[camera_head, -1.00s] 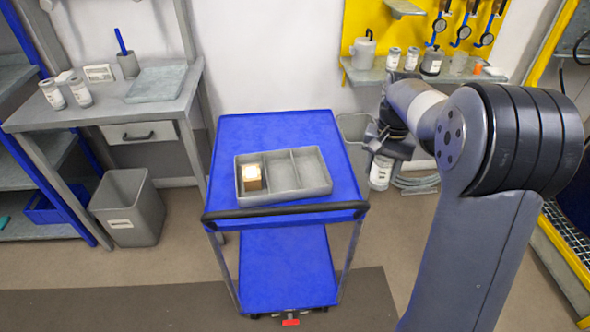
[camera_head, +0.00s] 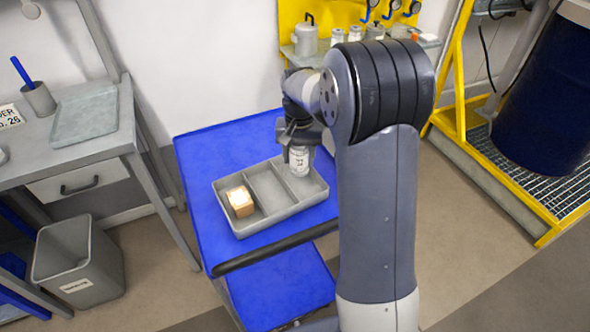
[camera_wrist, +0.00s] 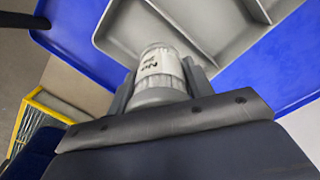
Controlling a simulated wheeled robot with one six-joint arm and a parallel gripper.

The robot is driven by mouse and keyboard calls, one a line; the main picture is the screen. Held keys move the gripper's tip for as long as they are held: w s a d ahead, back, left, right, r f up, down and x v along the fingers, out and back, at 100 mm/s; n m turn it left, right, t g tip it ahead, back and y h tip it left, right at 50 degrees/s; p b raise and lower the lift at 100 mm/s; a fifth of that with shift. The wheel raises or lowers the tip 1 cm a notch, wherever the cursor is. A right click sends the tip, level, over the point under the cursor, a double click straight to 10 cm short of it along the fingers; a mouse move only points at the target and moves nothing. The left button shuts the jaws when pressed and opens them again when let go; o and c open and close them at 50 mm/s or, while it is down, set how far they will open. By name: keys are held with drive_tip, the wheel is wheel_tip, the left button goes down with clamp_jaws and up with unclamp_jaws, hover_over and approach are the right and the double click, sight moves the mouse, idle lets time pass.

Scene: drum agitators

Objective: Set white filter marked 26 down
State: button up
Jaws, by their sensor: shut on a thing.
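My gripper (camera_head: 298,146) is shut on a white cylindrical filter (camera_head: 299,160) with a grey end and dark lettering, too small to read fully. The filter hangs upright over the right compartment of the grey three-part tray (camera_head: 241,229). In the wrist view the filter (camera_wrist: 160,72) sits between my gripper's fingers (camera_wrist: 158,88), in front of the tray (camera_wrist: 120,38). I cannot tell whether the filter touches the tray floor. The tray lies on the blue cart (camera_head: 199,158).
A small tan box (camera_head: 240,201) sits in the tray's left compartment; the middle one is empty. A grey bench (camera_head: 95,146) stands left, with a bin (camera_head: 78,264) below. A dark blue drum (camera_head: 545,105) stands on a grating at right. Jars line the back shelf.

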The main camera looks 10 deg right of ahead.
sight(299, 168)
drive_tip(key=shift+f, duration=2.6)
drive_tip(key=o, duration=0.8)
drive_tip(key=shift+r, duration=0.1)
wheel_tip(299, 168, up, 12)
drive_tip(key=shift+r, duration=0.1)
